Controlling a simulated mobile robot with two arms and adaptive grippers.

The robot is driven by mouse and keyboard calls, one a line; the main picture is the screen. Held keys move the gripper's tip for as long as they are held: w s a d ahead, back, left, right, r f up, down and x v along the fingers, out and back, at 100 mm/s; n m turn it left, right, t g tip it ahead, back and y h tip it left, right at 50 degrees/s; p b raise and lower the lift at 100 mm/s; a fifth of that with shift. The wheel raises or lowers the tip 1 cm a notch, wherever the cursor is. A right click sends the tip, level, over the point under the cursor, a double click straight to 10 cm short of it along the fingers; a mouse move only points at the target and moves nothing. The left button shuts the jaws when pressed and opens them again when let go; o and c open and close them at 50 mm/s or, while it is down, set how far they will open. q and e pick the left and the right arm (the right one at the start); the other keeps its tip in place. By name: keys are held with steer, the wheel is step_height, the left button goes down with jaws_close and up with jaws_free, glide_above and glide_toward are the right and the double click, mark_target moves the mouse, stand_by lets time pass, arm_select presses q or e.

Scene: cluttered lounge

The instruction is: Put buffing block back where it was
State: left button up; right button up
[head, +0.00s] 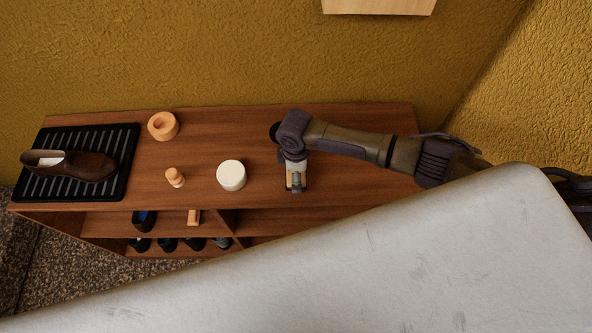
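My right gripper (296,184) points down at the right part of the wooden bench top. A small pale piece (295,171) shows at its fingers. I cannot tell whether this is the buffing block, another thing or part of the gripper, nor whether the fingers are shut on it. A tan block (194,216) sits in the upper left compartment under the bench top; I cannot tell whether it is the buffing block. My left gripper is not in view.
The wooden bench (340,190) carries a white round tin (231,175), a small peg-like wooden piece (175,177), a round tan piece (162,125) and a black ribbed tray (122,160) with a brown shoe (85,167). Several dark shoes fill the lower shelf. A pale surface covers the foreground.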

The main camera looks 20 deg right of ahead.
steer(key=shift+r, duration=0.25)
step_height(320, 180, up, 12)
steer(key=b, duration=0.1)
steer(key=shift+b, duration=0.35)
steer(key=shift+f, duration=0.1)
stand_by(1.3)
